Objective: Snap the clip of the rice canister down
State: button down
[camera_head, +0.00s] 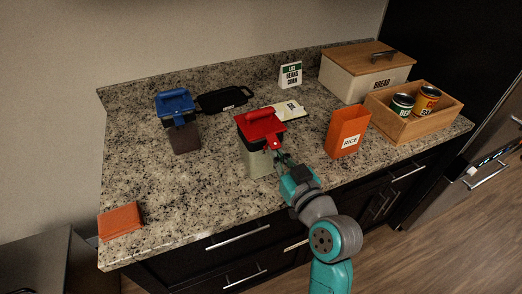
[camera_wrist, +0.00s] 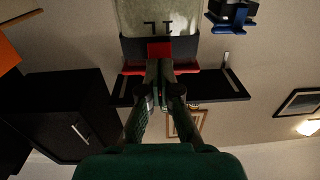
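The rice canister (camera_head: 256,161) has a clear body with pale contents, a dark collar and a red lid (camera_head: 260,122). It stands upright near the front edge of the counter. Its red clip (camera_head: 275,143) is at the front of the lid; it also shows in the wrist view (camera_wrist: 159,49), at the dark collar. I cannot tell whether the clip is fully down. My gripper (camera_head: 281,157) is in front of the canister, close to the clip. In the wrist view my gripper's fingers (camera_wrist: 160,66) are together, tips at the clip, with nothing visible between them; contact is unclear.
A blue-lidded canister (camera_head: 184,138) stands to the left, a black tray (camera_head: 224,99) behind. An orange RICE box (camera_head: 347,132) stands right, near a wooden crate (camera_head: 407,128) with cans and a bread box (camera_head: 345,83). An orange block (camera_head: 120,221) lies front left. Counter between is clear.

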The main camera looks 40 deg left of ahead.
jog(key=shift+r, duration=0.65)
jog(key=shift+f, duration=0.15)
jog(key=v, duration=0.7)
jog(key=shift+f, duration=0.4)
dwell(0.5)
